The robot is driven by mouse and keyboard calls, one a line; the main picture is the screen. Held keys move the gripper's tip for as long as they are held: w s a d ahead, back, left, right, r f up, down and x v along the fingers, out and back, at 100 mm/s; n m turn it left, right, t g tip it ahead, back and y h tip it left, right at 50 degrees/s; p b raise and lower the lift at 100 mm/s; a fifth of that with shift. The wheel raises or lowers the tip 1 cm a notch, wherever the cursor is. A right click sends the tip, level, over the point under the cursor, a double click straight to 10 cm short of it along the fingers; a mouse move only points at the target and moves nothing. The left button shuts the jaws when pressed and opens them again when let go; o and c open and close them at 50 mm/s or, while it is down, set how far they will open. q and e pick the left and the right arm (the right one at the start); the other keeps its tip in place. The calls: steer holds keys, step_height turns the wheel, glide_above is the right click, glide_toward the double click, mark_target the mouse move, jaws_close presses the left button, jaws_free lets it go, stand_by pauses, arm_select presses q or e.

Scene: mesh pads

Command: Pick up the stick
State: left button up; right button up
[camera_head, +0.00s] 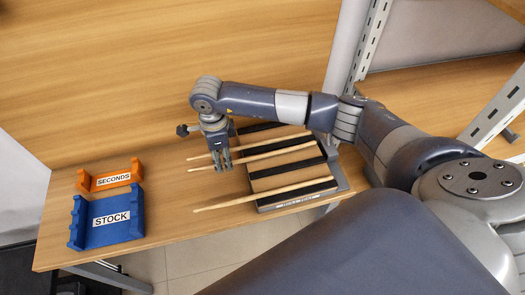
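Three light wooden sticks lie roughly parallel across a dark-striped pad (292,203) on the table. The front stick (265,195) is nearest me, with its left end past the pad's edge. The middle stick (275,155) and the back stick (275,142) lie further back. My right gripper (222,166) points down over the left ends of the middle and back sticks. Its fingers look close around or above the middle stick; whether they touch it or are shut is too small to tell. My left gripper does not show.
A blue holder marked STOCK (76,228) and an orange holder marked SECONDS (84,182) stand at the left of the wooden table (165,222). A wooden back panel (120,60) rises behind. Metal uprights (365,45) stand at the right. Table between holders and pad is clear.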

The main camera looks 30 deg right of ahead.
steer(key=shift+f, duration=0.8)
jaws_close()
steer(key=shift+r, duration=0.45)
step_height(320, 180, up, 2)
steer(key=shift+w+r+b, duration=0.15)
steer(key=shift+r+b, duration=0.1)
steer(key=shift+b, duration=0.8)
steer(key=s+d+r+b, duration=0.1)
steer(key=s+b, duration=0.3)
steer(key=s, duration=1.2)
steer(key=shift+d+r, duration=0.35)
steer(key=shift+d, duration=0.2)
